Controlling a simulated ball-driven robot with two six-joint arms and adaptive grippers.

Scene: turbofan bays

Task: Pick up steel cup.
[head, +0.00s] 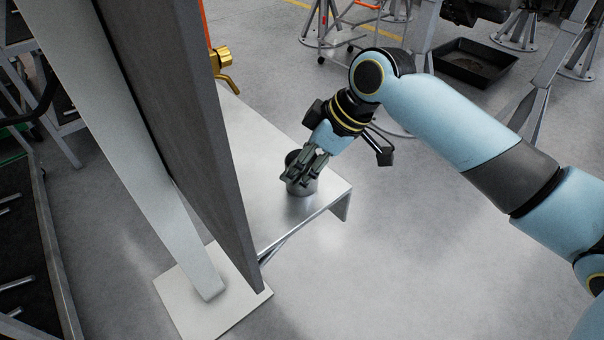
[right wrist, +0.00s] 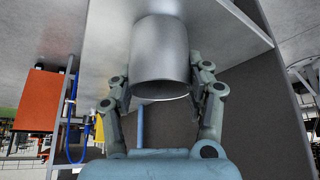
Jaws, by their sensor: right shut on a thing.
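The steel cup (head: 301,184) is a small grey metal cylinder near the front right corner of a low metal bench. My right gripper (head: 304,172) comes down on it from the upper right and is shut on it, its fingers covering part of the cup. In the right wrist view the cup (right wrist: 160,55) sits between the two fingers of the gripper (right wrist: 163,90), one on each side. The cup looks upright at the bench top; I cannot tell whether it touches the surface. My left gripper is not in view.
The metal bench (head: 262,165) has bare top to the left of the cup. A tall dark panel (head: 190,110) with a pale post (head: 130,130) stands close on the left. A brass valve (head: 222,62) is behind. A black tray (head: 474,64) lies on the floor.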

